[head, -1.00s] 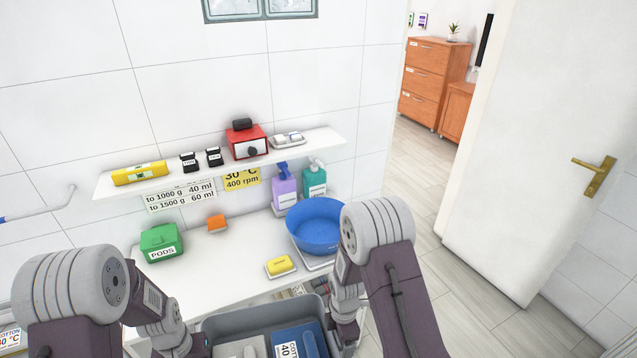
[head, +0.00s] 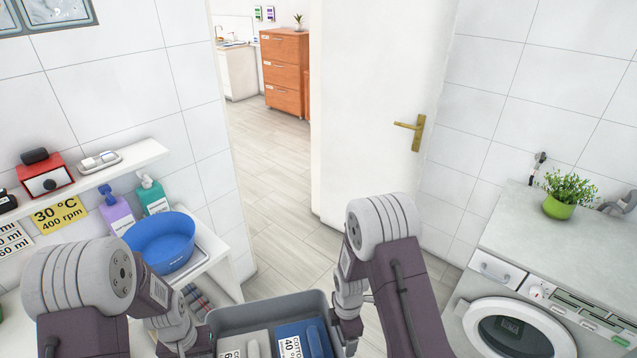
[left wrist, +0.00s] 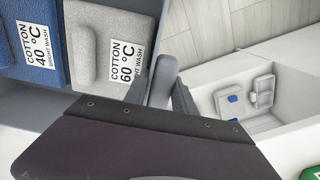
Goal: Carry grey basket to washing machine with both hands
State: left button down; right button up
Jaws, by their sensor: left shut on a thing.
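The grey basket (head: 262,311) is low in the middle of the head view, cut off by the bottom edge. It holds a light grey folded item (left wrist: 112,37) labelled cotton 60 °C and a blue one (head: 303,336) labelled cotton 40 °C. My left gripper (left wrist: 164,90) is shut on the basket's grey handle (left wrist: 164,74) in the left wrist view. My right gripper (head: 347,338) is at the basket's right side; its fingertips are too hidden to tell their state. The washing machine (head: 495,268) stands at the right with its round door facing forward.
A green potted plant (head: 566,192) stands on the washing machine's top. A white door (head: 378,110) stands open at the doorway. A counter on the left bears a blue basin (head: 160,243) and bottles. Bare floor (head: 290,262) lies beyond the basket.

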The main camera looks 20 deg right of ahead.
aim_at(563, 264)
jog(key=l+z, duration=0.3)
jog(key=l, duration=0.15)
jog(key=i+l+z, duration=0.1)
jog(key=l+z, duration=0.2)
jog(key=i+l+z, duration=0.1)
jog(key=l+z, duration=0.2)
jog(key=l, duration=0.2)
jog(key=i+l+z, duration=0.15)
jog(key=l+z, duration=0.15)
jog(key=i+l+z, duration=0.45)
jog(key=l+z, duration=0.15)
jog(key=l, duration=0.1)
